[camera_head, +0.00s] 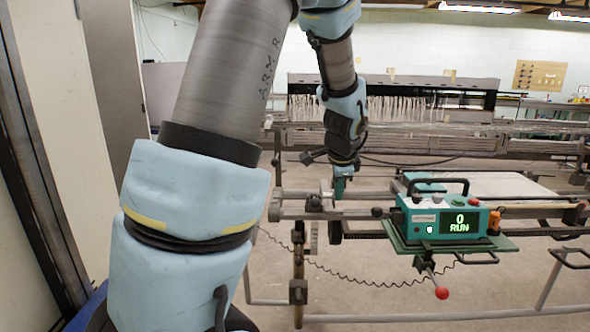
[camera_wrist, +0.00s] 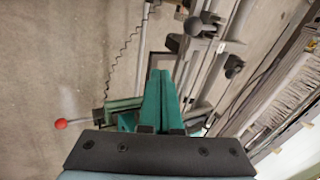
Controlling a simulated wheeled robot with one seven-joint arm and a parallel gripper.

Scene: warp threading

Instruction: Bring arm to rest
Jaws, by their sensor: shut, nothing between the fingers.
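My gripper (camera_head: 340,188) hangs at the end of my arm near the middle of the head view, in front of the warp machine frame (camera_head: 400,205). In the wrist view its two green fingers (camera_wrist: 159,74) lie side by side, shut and empty. The machine's rails and a black knob (camera_wrist: 193,26) show beyond the fingertips, apart from them as far as I can tell. My arm reaches from the left foreground toward the machine.
A green control box (camera_head: 445,219) with a lit "0 RUN" display stands right of my gripper. A red-knobbed lever (camera_head: 442,292) juts below it. A coiled cable (camera_head: 345,277) hangs low. White threads (camera_head: 400,108) hang on the machine behind. A wall and door stand left.

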